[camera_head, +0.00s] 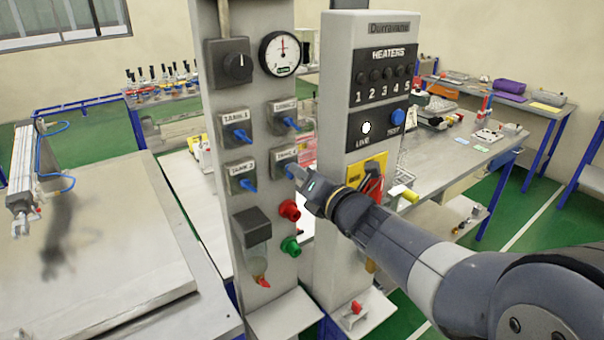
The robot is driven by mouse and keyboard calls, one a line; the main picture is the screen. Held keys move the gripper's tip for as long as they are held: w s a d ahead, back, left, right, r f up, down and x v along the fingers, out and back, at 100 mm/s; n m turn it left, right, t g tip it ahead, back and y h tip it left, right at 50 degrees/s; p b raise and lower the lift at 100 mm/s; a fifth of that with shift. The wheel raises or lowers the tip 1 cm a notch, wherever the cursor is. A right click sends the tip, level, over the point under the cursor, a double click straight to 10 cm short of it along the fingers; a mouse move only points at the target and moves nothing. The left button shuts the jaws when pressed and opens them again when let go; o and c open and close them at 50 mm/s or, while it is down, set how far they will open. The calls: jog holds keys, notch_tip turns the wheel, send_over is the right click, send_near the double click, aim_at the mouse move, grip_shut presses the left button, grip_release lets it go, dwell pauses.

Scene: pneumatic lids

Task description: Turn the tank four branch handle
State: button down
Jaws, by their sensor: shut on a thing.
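The tank four branch handle (289,173) is the blue lever on the lower right plate of the grey column, under a label reading TANK 4. My gripper (297,173) reaches in from the right and is shut on this handle. The fingertips cover part of the lever, so its exact angle is hard to tell. My arm stretches back to the lower right.
Red (289,210) and green (290,246) knobs stick out below. A heaters panel (379,75) stands just right.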

jog(key=shift+f+b, duration=0.1)
jog(key=shift+b, duration=0.25)
jog(key=shift+s+a+n+b, duration=0.1)
jog(key=shift+n+b, duration=2.7)
jog(key=shift+n, duration=0.05)
jog(key=shift+s+a+n+b, duration=0.1)
jog(key=shift+a+n+b, duration=0.05)
jog(key=shift+n+b, duration=2.65)
jog(key=shift+s+a+n+b, duration=0.1)
jog(key=shift+n+b, duration=2.7)
jog(key=shift+n, duration=0.05)
jog(key=c, duration=1.6)
grip_release()
